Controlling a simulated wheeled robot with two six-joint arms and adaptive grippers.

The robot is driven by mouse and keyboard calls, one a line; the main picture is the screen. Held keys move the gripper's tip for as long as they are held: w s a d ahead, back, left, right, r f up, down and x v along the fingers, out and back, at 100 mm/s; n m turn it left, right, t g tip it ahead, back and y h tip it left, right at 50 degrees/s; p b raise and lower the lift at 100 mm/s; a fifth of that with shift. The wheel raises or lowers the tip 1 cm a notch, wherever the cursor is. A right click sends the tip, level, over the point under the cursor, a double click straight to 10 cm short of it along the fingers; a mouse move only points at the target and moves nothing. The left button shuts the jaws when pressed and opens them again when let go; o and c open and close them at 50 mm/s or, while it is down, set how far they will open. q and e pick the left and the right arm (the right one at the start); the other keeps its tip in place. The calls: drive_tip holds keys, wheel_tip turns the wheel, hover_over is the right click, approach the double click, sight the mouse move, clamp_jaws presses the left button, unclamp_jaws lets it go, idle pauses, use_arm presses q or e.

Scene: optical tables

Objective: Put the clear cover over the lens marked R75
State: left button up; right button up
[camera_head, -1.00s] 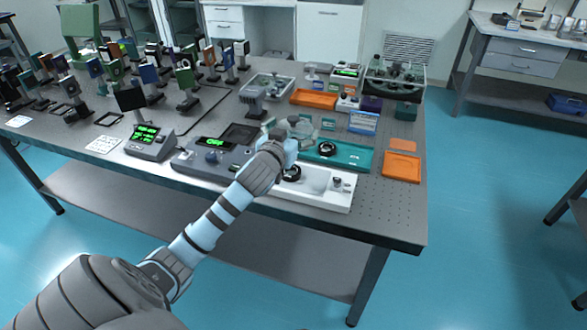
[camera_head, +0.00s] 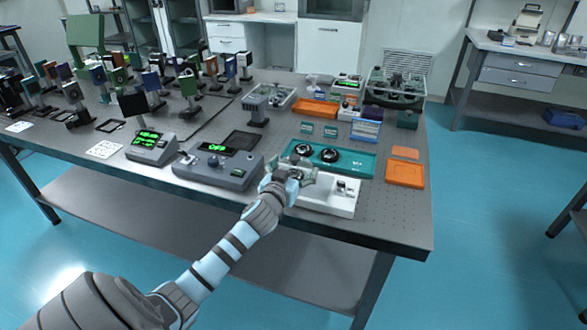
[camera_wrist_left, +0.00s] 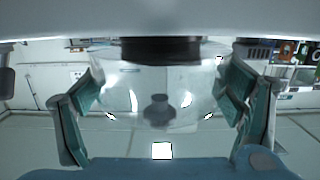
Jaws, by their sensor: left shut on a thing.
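My left gripper (camera_head: 293,176) is over the left part of the white tray (camera_head: 343,207), shut on the clear cover. In the left wrist view the clear cover (camera_wrist_left: 125,95) sits between the two teal-padded fingers, with a grey knob in its middle. A black ringed lens (camera_wrist_left: 160,50) shows at the cover's rim end, against the white surface. I cannot tell whether the cover's rim touches the tray. Two other black lenses, one on the left (camera_head: 303,150) and one on the right (camera_head: 329,155), stand in the teal tray (camera_head: 358,164) behind. No R75 marking is readable. My right gripper is out of view.
Left of the white tray stands a grey device with a green display (camera_head: 216,164). An orange tray (camera_head: 405,173) lies to the right. Optics on posts crowd the table's left. The perforated table top (camera_head: 385,212) is bare at the front right.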

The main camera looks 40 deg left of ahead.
use_arm(q)
drive_tip(key=shift+f, duration=0.3)
drive_tip(key=o, duration=1)
drive_tip(key=shift+r, duration=0.1)
